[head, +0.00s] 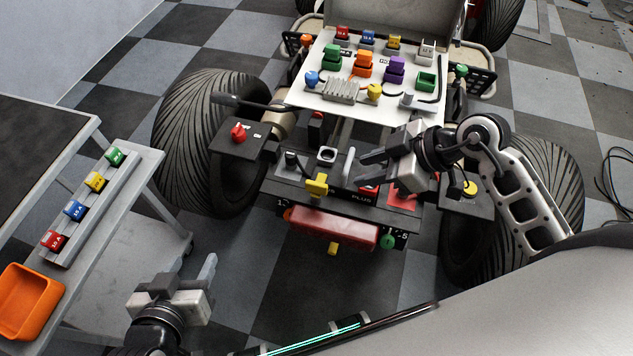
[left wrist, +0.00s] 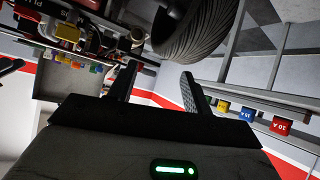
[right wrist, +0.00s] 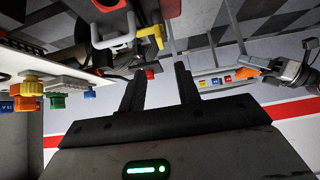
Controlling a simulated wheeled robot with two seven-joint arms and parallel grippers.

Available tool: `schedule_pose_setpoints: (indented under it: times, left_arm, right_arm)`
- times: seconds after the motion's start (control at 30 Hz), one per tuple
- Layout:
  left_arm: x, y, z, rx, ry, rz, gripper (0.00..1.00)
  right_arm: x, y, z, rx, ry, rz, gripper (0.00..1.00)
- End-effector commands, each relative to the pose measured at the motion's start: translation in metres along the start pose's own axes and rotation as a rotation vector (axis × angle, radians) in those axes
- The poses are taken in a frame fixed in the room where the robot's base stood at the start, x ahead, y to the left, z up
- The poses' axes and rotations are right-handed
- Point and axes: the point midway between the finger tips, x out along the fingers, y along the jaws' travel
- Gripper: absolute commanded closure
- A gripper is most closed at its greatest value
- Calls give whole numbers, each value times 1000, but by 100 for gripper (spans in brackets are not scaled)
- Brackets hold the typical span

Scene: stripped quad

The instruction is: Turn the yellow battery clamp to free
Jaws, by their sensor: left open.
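A yellow T-shaped clamp handle (head: 316,186) stands on the dark front tray of the stripped quad, just behind the red block (head: 333,228). A smaller yellow piece (head: 333,248) sticks out below that block; I cannot tell how the two are linked. Yellow handle parts also show in the left wrist view (left wrist: 70,32) and right wrist view (right wrist: 150,36). My right gripper (head: 364,170) is open and empty above the tray, to the right of the handle and apart from it. My left gripper (head: 193,267) is open and empty, low and left of the quad.
A white board (head: 300,93) with coloured plugs and knobs lies behind the tray. A red knob (head: 239,133) sits left and a green knob (head: 387,242) by the red block. A side bench holds coloured fuses (head: 95,181) and an orange bin (head: 28,300).

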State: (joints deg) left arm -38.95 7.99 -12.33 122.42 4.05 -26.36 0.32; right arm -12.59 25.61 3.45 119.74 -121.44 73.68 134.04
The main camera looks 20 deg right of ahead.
Motion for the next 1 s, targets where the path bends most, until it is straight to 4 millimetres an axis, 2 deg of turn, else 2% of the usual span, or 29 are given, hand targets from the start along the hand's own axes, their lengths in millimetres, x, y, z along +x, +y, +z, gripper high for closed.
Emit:
schedule_pose_setpoints:
  times: [0.3, 0.5, 0.7, 1.0]
  left_arm:
    - [5, 0, 8, -16, 3, 7, 50]
    - [6, 2, 7, -25, 18, 13, 50]
    - [7, 2, 11, -36, 18, 17, 50]
    - [5, 3, 8, -41, 26, 19, 50]
  right_arm:
    - [72, -1, 0, -1, 5, -3, 67]
    - [111, -1, 0, -1, 5, -2, 67]
    - [134, -1, -1, -2, 5, -1, 67]
    - [140, -1, -1, -3, 3, -1, 67]
